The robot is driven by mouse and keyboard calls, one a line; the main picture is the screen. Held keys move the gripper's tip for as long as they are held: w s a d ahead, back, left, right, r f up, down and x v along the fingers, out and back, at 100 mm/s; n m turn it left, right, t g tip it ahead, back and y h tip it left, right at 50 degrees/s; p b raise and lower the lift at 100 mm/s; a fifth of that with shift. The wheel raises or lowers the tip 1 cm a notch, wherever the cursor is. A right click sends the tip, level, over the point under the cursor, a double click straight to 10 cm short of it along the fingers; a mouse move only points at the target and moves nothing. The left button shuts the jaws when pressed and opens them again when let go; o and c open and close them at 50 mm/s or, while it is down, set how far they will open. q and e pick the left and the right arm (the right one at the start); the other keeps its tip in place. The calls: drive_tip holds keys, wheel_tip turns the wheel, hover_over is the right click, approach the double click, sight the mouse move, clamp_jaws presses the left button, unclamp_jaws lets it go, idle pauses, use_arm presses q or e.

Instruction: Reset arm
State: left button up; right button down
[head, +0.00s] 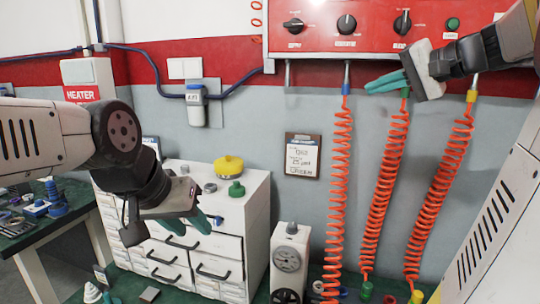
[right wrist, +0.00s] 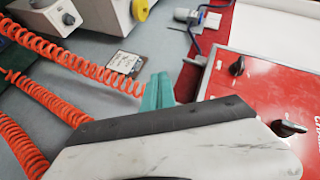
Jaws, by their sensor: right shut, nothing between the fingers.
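My left gripper (head: 203,219) hangs in front of the white drawer cabinet (head: 258,205), its teal fingers pointing down and right. Its fingers overlap in the picture, so I cannot tell whether it is open or shut. My right gripper (head: 372,84) is raised near the lower edge of the red control panel (head: 375,38), its teal fingers pointing left. It is shut and empty. In the right wrist view its fingers (right wrist: 158,92) lie together, with the red panel to the right.
Several orange coiled hoses (head: 338,190) hang below the panel, close to my right gripper. A white gauge unit (head: 289,258) stands by the cabinet. A yellow-topped object (head: 229,166) and a green one (head: 236,189) sit on the cabinet. A cluttered table (head: 35,238) is at left.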

drive_tip(key=s+a+f+n+g+h, duration=0.2)
drive_tip(key=s+a+f, duration=0.3)
drive_tip(key=s+f, duration=0.4)
drive_tip(key=s+a+f+n+g+h, duration=0.2)
drive_tip(key=s+a+f+n+h, duration=0.2)
drive_tip(key=s+f, duration=0.6)
wheel_tip(320, 180, down, 4)
drive_tip(key=shift+a+f+n+g, duration=0.2)
drive_tip(key=shift+a+n+g, duration=0.15)
drive_tip(key=shift+a, duration=0.6)
